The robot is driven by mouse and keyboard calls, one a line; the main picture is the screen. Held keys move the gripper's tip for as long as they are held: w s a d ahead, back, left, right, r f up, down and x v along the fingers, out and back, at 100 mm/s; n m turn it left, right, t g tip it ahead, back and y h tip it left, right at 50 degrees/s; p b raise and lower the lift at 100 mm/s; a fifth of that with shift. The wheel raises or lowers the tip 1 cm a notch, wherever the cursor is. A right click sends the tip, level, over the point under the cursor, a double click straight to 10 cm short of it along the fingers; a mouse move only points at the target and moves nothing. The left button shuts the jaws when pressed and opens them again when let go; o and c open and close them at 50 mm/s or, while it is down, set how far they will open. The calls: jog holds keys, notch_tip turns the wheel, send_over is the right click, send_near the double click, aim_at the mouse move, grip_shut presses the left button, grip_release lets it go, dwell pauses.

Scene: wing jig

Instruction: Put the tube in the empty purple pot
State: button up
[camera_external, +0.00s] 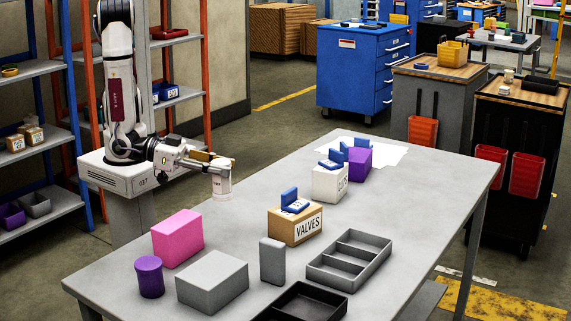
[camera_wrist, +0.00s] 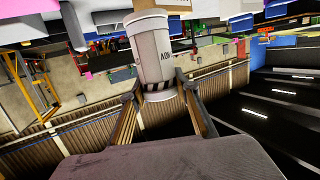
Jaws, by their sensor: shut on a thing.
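A white tube (camera_external: 221,183) with a printed label hangs roughly upright in my gripper (camera_external: 207,164), by the far left edge of the table. It also shows in the wrist view (camera_wrist: 152,50), between the two fingers of my gripper (camera_wrist: 155,92), which are shut on it. A purple round pot (camera_external: 149,279) stands upright on the table at the near left, apart from the tube and lower in the picture. I cannot see into the pot from here.
A pink block (camera_external: 177,238), a grey box (camera_external: 212,282) and a grey upright block (camera_external: 272,262) stand near the pot. The VALVES box (camera_external: 295,224), a white box (camera_external: 330,183) and a purple box (camera_external: 357,162) line the table. A grey divided tray (camera_external: 350,282) and black tray (camera_external: 342,309) lie in front.

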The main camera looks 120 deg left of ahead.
jog(key=w+d+r+m+h, duration=0.1)
jog(key=d+r+m+h, duration=0.1)
jog(key=d, duration=0.8)
jog(key=w+d+r+m+h, duration=0.1)
jog(key=d+m+h, duration=0.3)
jog(key=d, duration=0.6)
jog(key=w+d+r+m+t+h, duration=0.1)
jog(key=d+r+h, duration=0.3)
jog(key=d, duration=0.6)
jog(key=shift+d+m+h, duration=0.35)
jog(key=shift+m+h, duration=0.55)
jog(key=shift+f, duration=0.1)
jog(key=shift+f, duration=2.8)
jog(key=shift+f, duration=2.1)
jog(key=shift+f, duration=0.15)
jog(key=o, duration=1.2)
